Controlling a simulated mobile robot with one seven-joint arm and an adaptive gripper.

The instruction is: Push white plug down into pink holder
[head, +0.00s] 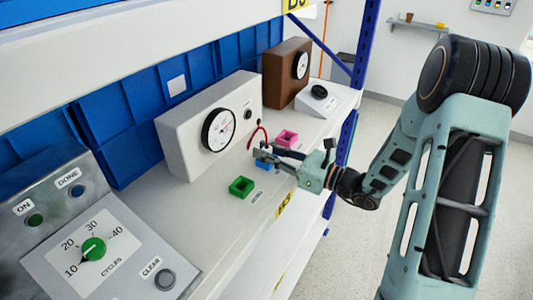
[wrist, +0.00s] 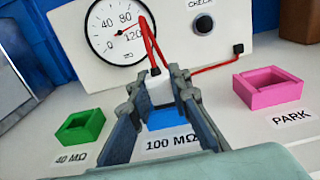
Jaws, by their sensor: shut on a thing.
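The white plug (wrist: 158,90) with a red cable (wrist: 201,68) sits between the fingertips of my gripper (wrist: 160,98), which is shut on it. In the wrist view it appears over or just in front of the blue holder (wrist: 170,119); I cannot tell whether it is clear of that holder. The pink holder (wrist: 268,87), labelled PARK, is an open square block to the right, and it looks empty. In the head view my gripper (head: 262,153) is beside the blue holder (head: 264,165), and the pink holder (head: 286,137) lies beyond it. The plug is hardly visible there.
A green holder (wrist: 80,130) stands at the left. A white meter box (head: 190,135) with a dial stands behind the holders. A brown box (head: 283,75) and a control panel (head: 95,250) are on the same shelf. The shelf between the blue and pink holders is clear.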

